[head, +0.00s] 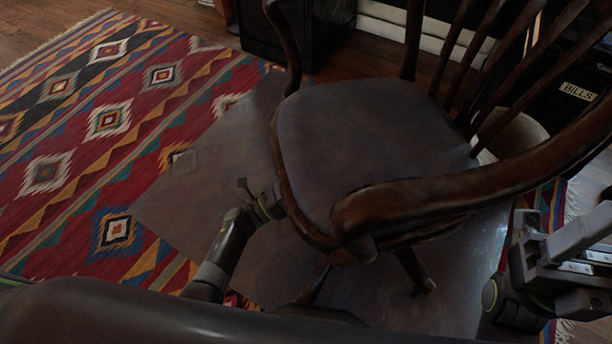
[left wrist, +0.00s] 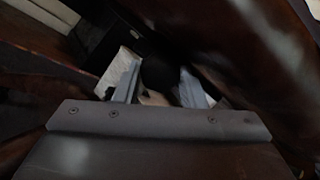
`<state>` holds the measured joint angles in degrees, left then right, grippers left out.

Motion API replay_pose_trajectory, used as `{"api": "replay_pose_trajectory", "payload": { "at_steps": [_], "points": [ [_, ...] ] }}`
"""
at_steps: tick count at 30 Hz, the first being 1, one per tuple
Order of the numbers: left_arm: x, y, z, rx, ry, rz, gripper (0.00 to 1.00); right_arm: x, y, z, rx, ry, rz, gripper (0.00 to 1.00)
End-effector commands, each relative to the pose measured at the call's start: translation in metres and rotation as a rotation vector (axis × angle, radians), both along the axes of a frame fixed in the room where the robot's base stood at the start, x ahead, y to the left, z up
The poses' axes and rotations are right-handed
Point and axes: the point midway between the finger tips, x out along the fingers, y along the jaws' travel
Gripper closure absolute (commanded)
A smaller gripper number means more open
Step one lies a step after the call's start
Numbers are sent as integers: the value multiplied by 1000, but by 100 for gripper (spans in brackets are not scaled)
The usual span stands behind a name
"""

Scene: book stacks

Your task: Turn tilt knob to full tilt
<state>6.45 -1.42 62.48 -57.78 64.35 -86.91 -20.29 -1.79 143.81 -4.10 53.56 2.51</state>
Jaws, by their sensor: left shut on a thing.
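A dark wooden office chair (head: 370,140) with a leather-like seat, curved arms and spindle back stands in the middle of the head view. My left arm reaches to the left edge of its seat, and the fingertips are hidden beneath it. In the left wrist view, my left gripper (left wrist: 158,85) has a pale finger on each side of a dark rounded knob (left wrist: 160,74) and is shut on it. The knob is too dark to read its turned angle. My right gripper (head: 560,255) is at the right edge of the head view, clear of the seat; its fingertips are unclear.
A translucent floor mat (head: 215,215) lies under the chair, over a patterned red rug (head: 60,130). A dark box labelled BILLS (head: 577,92) stands behind the chair at the right. The chair's wooden arm (head: 440,200) lies between my two grippers.

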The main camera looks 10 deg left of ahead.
Motion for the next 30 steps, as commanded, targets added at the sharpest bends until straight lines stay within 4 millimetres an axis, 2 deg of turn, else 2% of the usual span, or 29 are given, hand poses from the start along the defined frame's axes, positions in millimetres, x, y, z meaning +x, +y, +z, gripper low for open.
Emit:
{"api": "replay_pose_trajectory", "payload": {
  "at_steps": [11, 12, 17, 30],
  "points": [
    [0, 0, -1, -12, 34, 0, 86, -1, 0, 1, -12, 11, 6, 41],
    [0, 0, -1, -13, 33, -1, 61, -1, 0, 1, -12, 10, 6, 41],
    [0, 0, 0, -12, 32, -1, 41, -1, 0, 1, -9, 7, 5, 41],
    [0, 0, 0, -12, 29, -1, 41, -1, 0, 2, -8, 1, 6, 41]
  ]
}}
